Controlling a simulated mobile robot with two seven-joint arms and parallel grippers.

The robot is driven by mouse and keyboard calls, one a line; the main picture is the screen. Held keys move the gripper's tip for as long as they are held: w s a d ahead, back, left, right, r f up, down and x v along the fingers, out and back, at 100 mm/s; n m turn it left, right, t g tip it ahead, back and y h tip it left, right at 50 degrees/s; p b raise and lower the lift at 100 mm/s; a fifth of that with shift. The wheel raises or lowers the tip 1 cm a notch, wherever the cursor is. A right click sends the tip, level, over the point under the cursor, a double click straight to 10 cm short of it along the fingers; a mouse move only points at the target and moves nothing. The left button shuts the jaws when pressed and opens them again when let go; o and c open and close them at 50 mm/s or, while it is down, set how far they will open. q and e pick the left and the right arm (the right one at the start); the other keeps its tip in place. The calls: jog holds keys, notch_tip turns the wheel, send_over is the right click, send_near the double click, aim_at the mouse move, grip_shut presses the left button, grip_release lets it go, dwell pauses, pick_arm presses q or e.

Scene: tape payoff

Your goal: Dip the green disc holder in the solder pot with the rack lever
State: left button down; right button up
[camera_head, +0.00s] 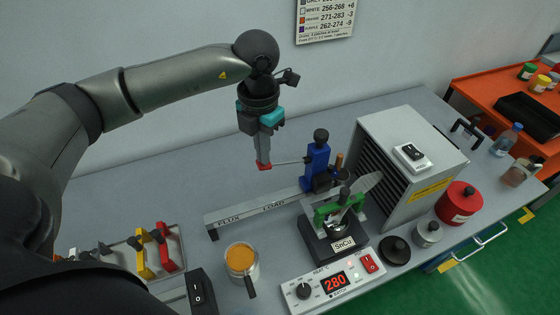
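The green disc holder (327,214) hangs at the rack's carriage, right over the black solder pot (326,246) labelled SnCu. A pale disc (366,187) shows tilted by it; whether the holder touches the solder is hard to tell. The rack lever (289,161) is a thin rod reaching left from the blue carriage (316,163), with a red end. My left gripper (264,163) comes down from above and its fingers look shut on that red end. My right gripper is not in view.
A grey rail (240,217) marked FLUX and LOAD lies left of the pot. In front are an amber flux jar (240,260) and a heat controller (335,283) reading 280. A tray (118,248) with yellow and red holders stands left; a vented box (408,165) stands right.

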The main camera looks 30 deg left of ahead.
aim_at(264, 169)
pick_arm(q)
jog(key=shift+f+b, duration=2.25)
jog(key=shift+f, duration=0.65)
jog(key=shift+r, duration=0.2)
dwell(1.1)
jog(key=shift+r+p, duration=3.15)
jog(key=shift+r, duration=1.1)
